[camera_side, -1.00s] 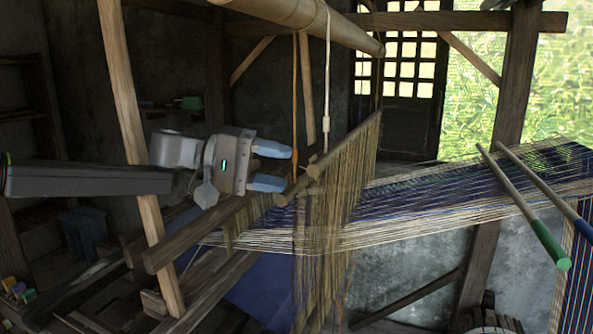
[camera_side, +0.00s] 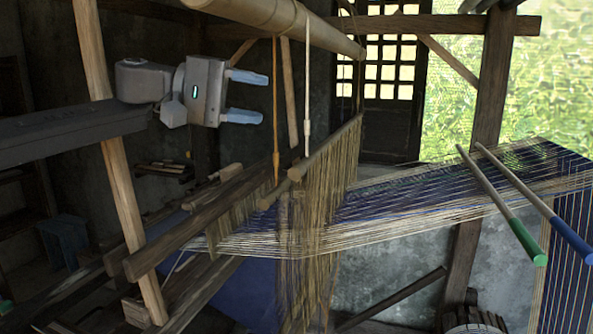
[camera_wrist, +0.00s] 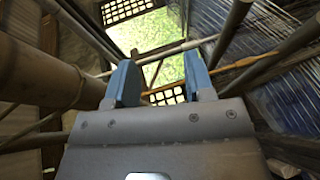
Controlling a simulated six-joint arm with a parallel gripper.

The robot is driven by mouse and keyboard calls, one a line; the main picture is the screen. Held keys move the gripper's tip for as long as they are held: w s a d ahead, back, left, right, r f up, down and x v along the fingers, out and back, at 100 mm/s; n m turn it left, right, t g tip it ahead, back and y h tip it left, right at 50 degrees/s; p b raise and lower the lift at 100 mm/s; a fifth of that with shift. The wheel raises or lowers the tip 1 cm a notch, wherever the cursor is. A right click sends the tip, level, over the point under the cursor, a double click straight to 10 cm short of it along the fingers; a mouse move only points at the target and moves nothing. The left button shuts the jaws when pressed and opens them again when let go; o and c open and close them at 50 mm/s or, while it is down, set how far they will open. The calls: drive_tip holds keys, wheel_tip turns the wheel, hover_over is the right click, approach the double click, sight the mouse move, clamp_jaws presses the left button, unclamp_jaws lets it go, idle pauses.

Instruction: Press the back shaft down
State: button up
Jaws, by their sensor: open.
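My gripper (camera_side: 264,98) is open and empty, with two blue fingers pointing right in the side view. It is well above the shafts and just left of an orange cord (camera_side: 275,130). One wooden shaft (camera_side: 325,147) hangs near a white cord (camera_side: 307,100) and carries long tan heddles (camera_side: 315,225). A second shaft end (camera_side: 266,202) shows lower, by the orange cord, mostly hidden behind heddles. I cannot tell which is the back shaft. In the wrist view my gripper (camera_wrist: 158,75) has the orange cord (camera_wrist: 258,64) passing behind its fingers, with nothing held.
A thick round beam (camera_side: 290,20) runs above my gripper. A slanted wooden post (camera_side: 115,150) stands left, near my arm. A wooden rail (camera_side: 180,225) lies below.

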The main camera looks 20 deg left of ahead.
drive_tip(key=s+d+t+y, duration=0.2)
drive_tip(key=d+t+y, duration=0.2)
drive_tip(key=d+t, duration=0.4)
drive_tip(key=s+a+m+t+y, duration=0.1)
drive_tip(key=s+t+y, duration=0.3)
drive_tip(key=s+y, duration=0.65)
approach(292, 177)
drive_tip(key=w, duration=1.3)
drive_tip(key=shift+r, duration=0.15)
clamp_jaws()
